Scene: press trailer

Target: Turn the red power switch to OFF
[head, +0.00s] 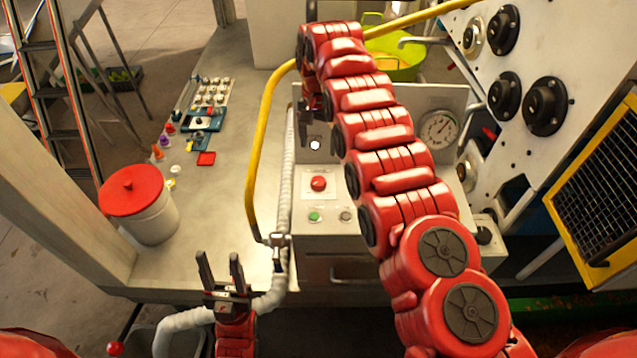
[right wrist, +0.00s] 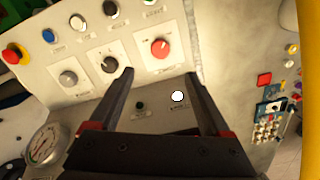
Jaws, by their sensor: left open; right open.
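The red power switch (head: 318,183) is a round red knob on a white plate on the grey console. It also shows in the right wrist view (right wrist: 160,47), with a small pale mark on its face; the lettering beside it is too small to read. My right gripper (head: 318,142) is open and empty, hanging over the console just beyond the knob. In the right wrist view its fingertips (right wrist: 159,75) are apart, with the knob ahead between their lines, not touched. My left gripper (head: 218,257) is open and empty at the counter's front edge.
A black knob (right wrist: 110,65) and a grey knob (right wrist: 68,78) sit beside the red one. A red-and-yellow button (right wrist: 14,53) is further left. A gauge (head: 439,128) stands behind my right arm. A yellow rail (head: 258,150) and pale hose (head: 287,180) run left of the console.

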